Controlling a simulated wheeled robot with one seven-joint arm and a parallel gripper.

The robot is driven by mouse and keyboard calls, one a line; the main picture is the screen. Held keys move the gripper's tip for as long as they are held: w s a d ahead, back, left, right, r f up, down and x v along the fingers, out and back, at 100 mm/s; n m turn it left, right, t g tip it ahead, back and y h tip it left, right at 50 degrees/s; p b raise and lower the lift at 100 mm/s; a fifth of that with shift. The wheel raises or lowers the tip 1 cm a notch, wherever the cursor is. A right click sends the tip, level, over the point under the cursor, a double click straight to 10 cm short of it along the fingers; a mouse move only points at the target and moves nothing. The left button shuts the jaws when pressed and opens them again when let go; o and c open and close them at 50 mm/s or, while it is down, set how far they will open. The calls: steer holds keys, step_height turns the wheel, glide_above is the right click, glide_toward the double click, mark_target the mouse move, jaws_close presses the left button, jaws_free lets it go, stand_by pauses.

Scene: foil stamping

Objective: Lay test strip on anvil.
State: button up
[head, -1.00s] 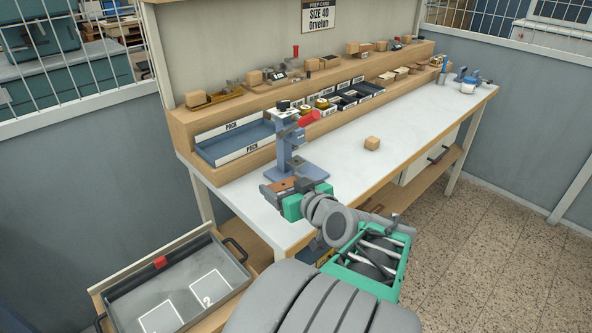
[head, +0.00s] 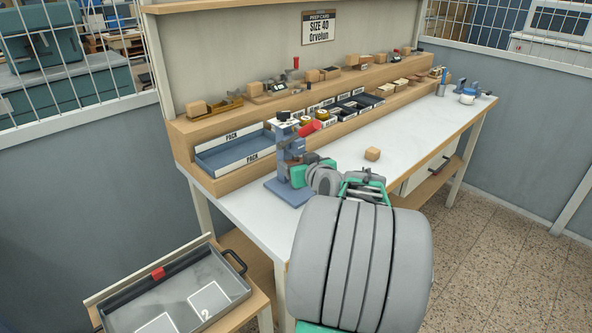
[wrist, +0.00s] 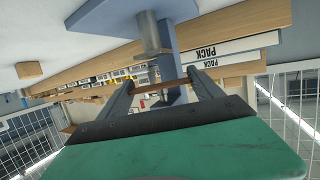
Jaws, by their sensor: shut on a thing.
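A blue stamping press (head: 285,148) with a red handle (head: 309,128) stands on its flat base (head: 290,191) near the front left of the bench. In the wrist view, where the scene is upside down, a grey metal cylinder that looks like the anvil (wrist: 151,36) rises from the base. My gripper (wrist: 160,80) is shut on the brown test strip (wrist: 160,87), which spans between the fingers. The strip appears higher than the anvil's top, with a gap between them.
A blue PACK tray (head: 235,151) sits behind the press on the left. A wooden block (head: 372,153) lies on the bench (head: 410,140), with clear white surface around it. A grey tray with numbered white squares (head: 180,283) is at lower left.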

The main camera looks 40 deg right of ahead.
steer(key=shift+w+d, duration=0.1)
steer(key=shift+w, duration=0.25)
steer(key=shift+w+d+f, duration=0.1)
steer(key=shift+w+f, duration=0.1)
steer(key=shift+f, duration=0.7)
steer(key=shift+w+d+f, duration=0.1)
steer(key=shift+w+f, duration=0.05)
steer(key=shift+f, duration=0.7)
steer(key=shift+f+b, duration=0.2)
steer(key=shift+b, duration=0.1)
steer(key=o, duration=1.3)
steer(key=shift+r, duration=0.1)
steer(key=shift+s+a+r, duration=0.1)
steer(key=shift+s+r, duration=0.15)
steer(key=v, duration=1.1)
steer(key=shift+s, duration=0.25)
steer(key=shift+a, duration=0.1)
